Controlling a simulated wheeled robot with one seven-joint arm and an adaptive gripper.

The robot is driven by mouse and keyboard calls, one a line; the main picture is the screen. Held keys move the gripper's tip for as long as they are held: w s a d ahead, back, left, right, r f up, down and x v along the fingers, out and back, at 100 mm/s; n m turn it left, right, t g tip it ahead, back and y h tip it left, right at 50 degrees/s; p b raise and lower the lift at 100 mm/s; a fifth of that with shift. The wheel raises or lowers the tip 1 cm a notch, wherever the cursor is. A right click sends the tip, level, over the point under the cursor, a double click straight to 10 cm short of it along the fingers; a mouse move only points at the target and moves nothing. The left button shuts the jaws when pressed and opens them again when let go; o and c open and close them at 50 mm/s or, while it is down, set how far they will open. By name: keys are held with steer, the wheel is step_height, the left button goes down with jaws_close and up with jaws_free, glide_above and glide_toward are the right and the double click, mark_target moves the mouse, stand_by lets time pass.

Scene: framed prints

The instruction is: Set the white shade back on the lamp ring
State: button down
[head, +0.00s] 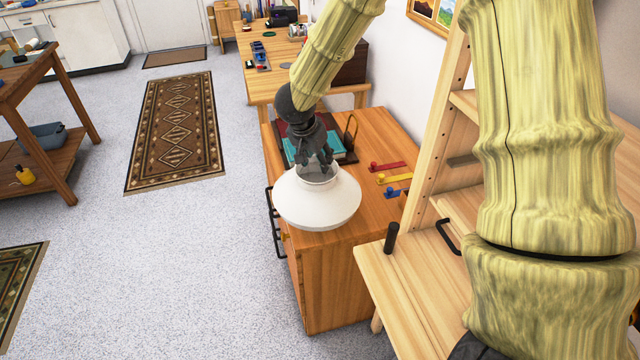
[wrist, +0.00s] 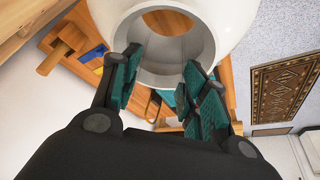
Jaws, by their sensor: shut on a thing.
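The white shade (head: 318,203) is wide and rounded with a narrower open collar on top. In the head view it is in front of the wooden cabinet top, near its left front edge; its exact height is unclear. My gripper (head: 318,168) points down at the collar and is shut on the shade. Wood shows through the shade's opening. I cannot make out the lamp ring in either view.
The wooden cabinet (head: 385,143) holds books (head: 338,146) behind the shade and red (head: 388,167), yellow (head: 395,178) and blue (head: 397,192) pieces to the right. A pale wooden shelf unit (head: 428,150) stands close on the right. Open floor (head: 190,260) lies left.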

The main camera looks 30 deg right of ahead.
mark_target(317, 176)
steer(key=shift+f, duration=3.3)
steer(key=c, duration=0.8)
jaws_free()
steer(key=shift+o, duration=0.2)
